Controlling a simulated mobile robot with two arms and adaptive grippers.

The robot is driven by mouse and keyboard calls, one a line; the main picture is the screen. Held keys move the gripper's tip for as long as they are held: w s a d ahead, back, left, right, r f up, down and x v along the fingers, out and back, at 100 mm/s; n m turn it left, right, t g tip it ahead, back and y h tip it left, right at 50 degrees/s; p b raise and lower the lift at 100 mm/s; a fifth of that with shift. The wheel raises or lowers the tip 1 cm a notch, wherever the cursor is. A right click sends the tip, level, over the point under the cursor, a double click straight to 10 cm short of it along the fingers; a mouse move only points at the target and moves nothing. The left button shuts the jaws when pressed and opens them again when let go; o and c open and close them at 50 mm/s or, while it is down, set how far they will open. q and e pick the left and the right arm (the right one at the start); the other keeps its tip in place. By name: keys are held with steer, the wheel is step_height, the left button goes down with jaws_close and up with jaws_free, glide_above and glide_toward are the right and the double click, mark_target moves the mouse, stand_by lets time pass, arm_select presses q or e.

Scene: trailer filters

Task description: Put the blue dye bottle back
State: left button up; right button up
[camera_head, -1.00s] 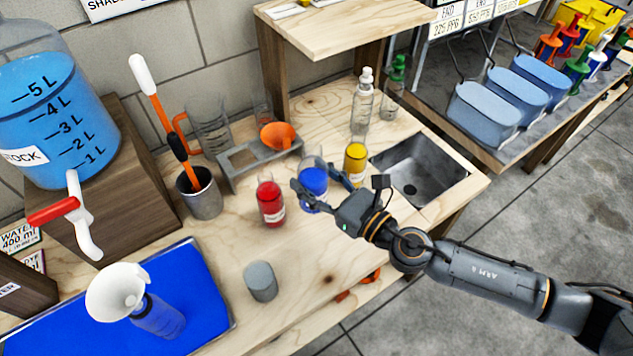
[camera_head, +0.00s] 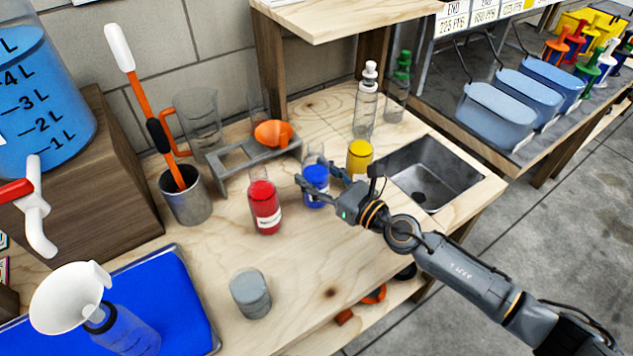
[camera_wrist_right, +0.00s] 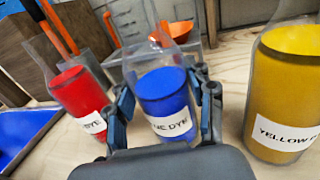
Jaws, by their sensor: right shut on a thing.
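The blue dye bottle (camera_head: 316,186) is a clear bottle with blue liquid. It stands upright between the red dye bottle (camera_head: 264,207) and the yellow dye bottle (camera_head: 359,160) on the wooden table. My right gripper (camera_head: 318,183) is shut on it, coming from the right. In the right wrist view the blue dye bottle (camera_wrist_right: 164,97) sits between the two fingers (camera_wrist_right: 163,108), its label partly hidden by the palm. My left gripper is not in view.
A grey rack with an orange funnel (camera_head: 273,134) stands behind the bottles. A sink (camera_head: 430,175) lies to the right. A grey cylinder (camera_head: 251,293) and a blue tray (camera_head: 180,290) with a white funnel (camera_head: 68,298) are at the front left. The table's middle front is clear.

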steer(key=shift+r, duration=0.2)
steer(key=shift+f, duration=0.25)
steer(key=o, duration=1.5)
steer(key=shift+r, duration=0.25)
steer(key=b+v, duration=0.1)
steer(key=v, duration=0.2)
steer(key=b+v, duration=0.1)
steer(key=v, duration=0.3)
steer(key=b+v, duration=0.1)
steer(key=v, duration=0.2)
steer(key=shift+s+d+f, duration=0.25)
steer(key=shift+s+f, duration=0.05)
steer(key=shift+s, duration=0.05)
steer(key=shift+s+d+r, duration=0.25)
steer(key=shift+s+d, duration=0.2)
